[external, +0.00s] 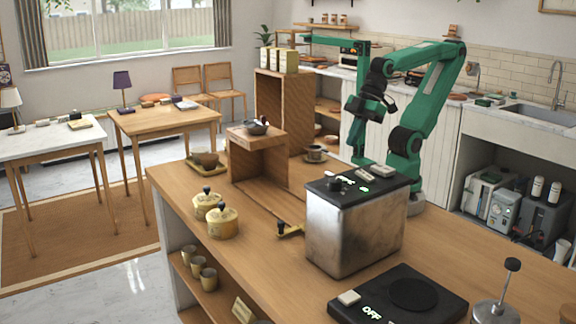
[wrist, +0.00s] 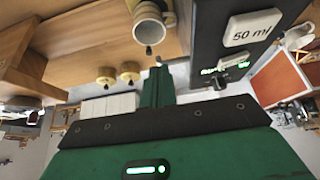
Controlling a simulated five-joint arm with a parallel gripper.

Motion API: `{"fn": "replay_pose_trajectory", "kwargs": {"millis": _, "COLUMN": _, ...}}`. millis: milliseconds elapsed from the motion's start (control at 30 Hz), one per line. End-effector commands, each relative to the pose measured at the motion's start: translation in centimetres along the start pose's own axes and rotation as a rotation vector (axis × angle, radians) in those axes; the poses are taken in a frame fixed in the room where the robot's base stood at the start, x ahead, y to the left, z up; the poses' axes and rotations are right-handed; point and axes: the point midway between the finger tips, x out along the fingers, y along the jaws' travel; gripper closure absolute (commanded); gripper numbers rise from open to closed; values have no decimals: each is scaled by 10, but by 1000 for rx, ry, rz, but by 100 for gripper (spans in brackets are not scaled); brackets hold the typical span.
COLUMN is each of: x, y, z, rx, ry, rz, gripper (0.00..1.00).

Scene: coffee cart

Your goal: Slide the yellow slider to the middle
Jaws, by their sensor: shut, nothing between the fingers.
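The yellow slider (external: 291,232) is a small yellow piece with a black knob. It sits low on the wooden counter, beside the left face of the steel box, near the front end of a thin dark line in the counter top. My gripper (external: 358,158) hangs pointing down behind the steel box, well apart from the slider and above the counter. It is shut and empty. In the wrist view my gripper (wrist: 157,75) shows as a green finger beside the dark machine panel. I cannot clearly make out the slider in that view.
The steel box (external: 350,235) with a black control top stands between my gripper and the front. A cup (external: 315,153) stands behind it. A wooden stand (external: 258,160) and two yellow canisters (external: 222,222) are to the left. A black hot plate (external: 430,300) is in front.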

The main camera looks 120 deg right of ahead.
Motion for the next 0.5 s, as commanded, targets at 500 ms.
{"fn": "replay_pose_trajectory", "kwargs": {"millis": 500, "x": 0, "y": 0, "z": -1, "rx": 1, "ry": -2, "rz": 0, "gripper": 71}}
